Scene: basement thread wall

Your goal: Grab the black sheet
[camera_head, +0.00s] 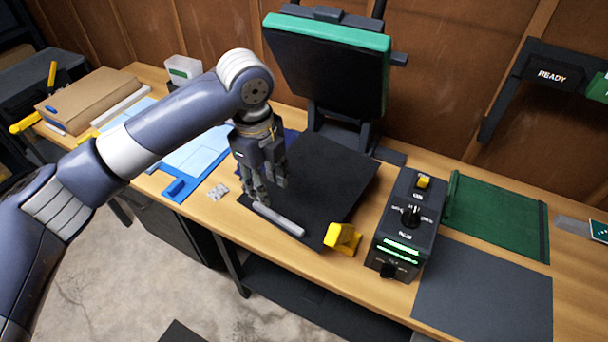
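A flat dark grey-black sheet (485,292) lies on the wooden table at the right front, near the table's edge. My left gripper (270,194) is well to the left of it, pointing down over the black lower plate (335,180) of a press. Its fingers look apart, with nothing visible between them. Their tips are close to a grey bar (278,220) at the plate's front edge; whether they touch it is unclear. My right gripper is out of view.
The press's raised upper plate (328,70) has a green edge. A black control box (407,225) and yellow block (342,238) stand between press and sheet. A green mat (496,215) lies behind the sheet. Blue items (205,155) and a cardboard box (88,98) are left.

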